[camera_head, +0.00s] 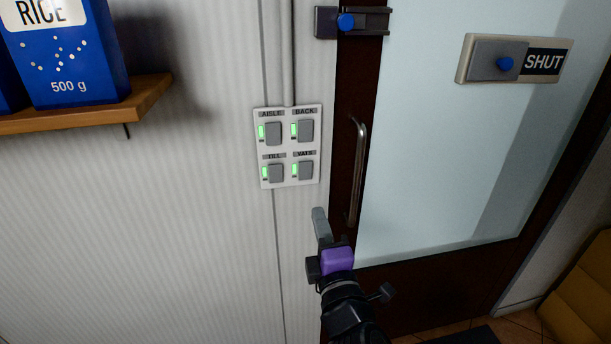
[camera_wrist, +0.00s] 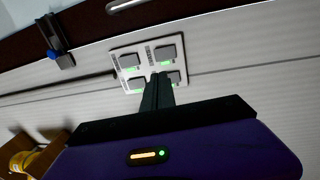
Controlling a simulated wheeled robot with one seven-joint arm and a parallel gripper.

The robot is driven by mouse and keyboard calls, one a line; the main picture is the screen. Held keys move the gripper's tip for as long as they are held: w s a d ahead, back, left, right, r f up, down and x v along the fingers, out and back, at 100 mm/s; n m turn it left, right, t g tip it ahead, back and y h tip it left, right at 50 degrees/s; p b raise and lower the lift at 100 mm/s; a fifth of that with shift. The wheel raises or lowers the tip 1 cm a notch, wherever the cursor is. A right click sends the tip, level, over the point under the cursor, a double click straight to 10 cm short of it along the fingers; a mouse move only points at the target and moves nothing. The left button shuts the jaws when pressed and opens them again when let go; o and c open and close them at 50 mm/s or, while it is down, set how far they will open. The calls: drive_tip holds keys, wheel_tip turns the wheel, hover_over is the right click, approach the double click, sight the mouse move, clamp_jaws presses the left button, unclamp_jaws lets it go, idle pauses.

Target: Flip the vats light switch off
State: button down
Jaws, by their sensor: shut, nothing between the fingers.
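The white switch panel (camera_head: 263,146) is on the wall left of the door, with AISLE and BACK switches above and TILL and VATS below. The VATS switch (camera_head: 306,169) is the grey rocker at lower right; its green light is lit. In the wrist view the panel is turned sideways, and the VATS switch (camera_wrist: 166,52) appears at upper right, just beyond my fingertips. My gripper (camera_head: 319,212) is shut and empty, below the panel in the head view. In the wrist view my fingers (camera_wrist: 159,77) overlap the panel's middle and partly cover the lower switches. Contact cannot be told.
Right of the panel is a dark-framed glass door with a metal handle (camera_head: 357,172) close to my gripper. A bolt (camera_head: 365,21) is above, and a SHUT sign (camera_head: 545,62) is on the glass. A wooden shelf (camera_head: 150,96) with blue rice boxes (camera_head: 68,70) juts out at upper left.

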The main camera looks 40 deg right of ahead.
drive_tip(key=p, duration=0.5)
approach(304, 167)
drive_tip(key=x, duration=0.5)
drive_tip(key=shift+w+d+r, duration=0.1)
drive_tip(key=shift+w+r, duration=0.05)
drive_tip(key=shift+r, duration=0.05)
drive_tip(key=shift+w+d, duration=0.4)
drive_tip(key=shift+w, duration=0.2)
